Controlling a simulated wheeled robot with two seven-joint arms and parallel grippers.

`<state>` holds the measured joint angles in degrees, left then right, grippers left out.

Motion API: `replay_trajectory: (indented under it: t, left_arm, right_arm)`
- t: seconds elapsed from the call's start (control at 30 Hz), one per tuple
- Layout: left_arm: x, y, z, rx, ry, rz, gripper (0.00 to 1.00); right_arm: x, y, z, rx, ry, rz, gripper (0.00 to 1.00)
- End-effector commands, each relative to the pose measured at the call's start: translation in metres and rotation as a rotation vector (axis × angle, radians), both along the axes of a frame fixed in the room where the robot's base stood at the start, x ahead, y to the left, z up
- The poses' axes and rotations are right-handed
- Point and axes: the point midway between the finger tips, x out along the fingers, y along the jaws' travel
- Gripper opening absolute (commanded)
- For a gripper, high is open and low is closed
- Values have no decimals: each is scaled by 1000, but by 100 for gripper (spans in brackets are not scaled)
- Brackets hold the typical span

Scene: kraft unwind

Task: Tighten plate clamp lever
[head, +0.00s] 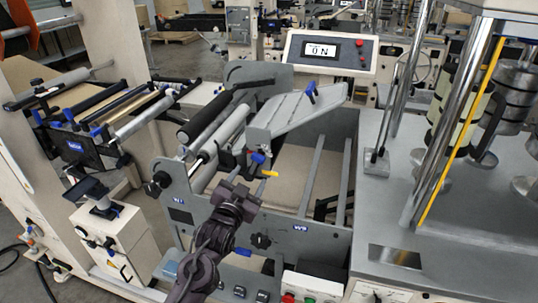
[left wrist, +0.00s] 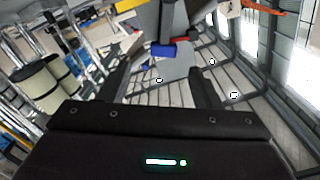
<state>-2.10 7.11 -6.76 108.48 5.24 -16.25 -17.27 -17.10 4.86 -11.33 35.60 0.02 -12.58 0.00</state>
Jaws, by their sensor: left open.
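A slanted grey plate (head: 290,118) sits over the open grey frame of the machine. A small blue lever (head: 311,91) stands up on its upper side. A second blue-tipped handle (head: 258,157) is at the plate's lower left end, with a yellow piece (head: 270,174) beside it. I cannot tell for sure which is the plate clamp lever. My left gripper (head: 250,182) is open just below the blue-tipped handle. In the left wrist view a blue piece (left wrist: 160,50) shows between and beyond the open fingers (left wrist: 158,88), apparently not held. My right gripper is not in view.
Rollers (head: 214,115) lie left of the plate. A control panel reading "ON" (head: 324,51) stands behind. A grey bench (head: 460,215) with metal columns is at the right. The frame's front wall (head: 310,238) is close below my left gripper.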

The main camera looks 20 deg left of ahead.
Motion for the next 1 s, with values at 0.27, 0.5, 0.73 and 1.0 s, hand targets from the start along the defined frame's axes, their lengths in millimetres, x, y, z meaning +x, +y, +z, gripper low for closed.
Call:
replay_trajectory:
  t: [0.27,0.5,0.73,1.0]
  left_arm:
    - [34,-1,6,0,-4,2,58]
    - [65,-2,4,0,-4,0,58]
    - [77,-3,2,0,-4,0,58]
    - [77,-3,1,0,-3,0,53]
  right_arm:
    - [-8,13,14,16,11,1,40]
    - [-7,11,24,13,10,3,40]
    - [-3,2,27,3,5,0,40]
    - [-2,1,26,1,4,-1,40]
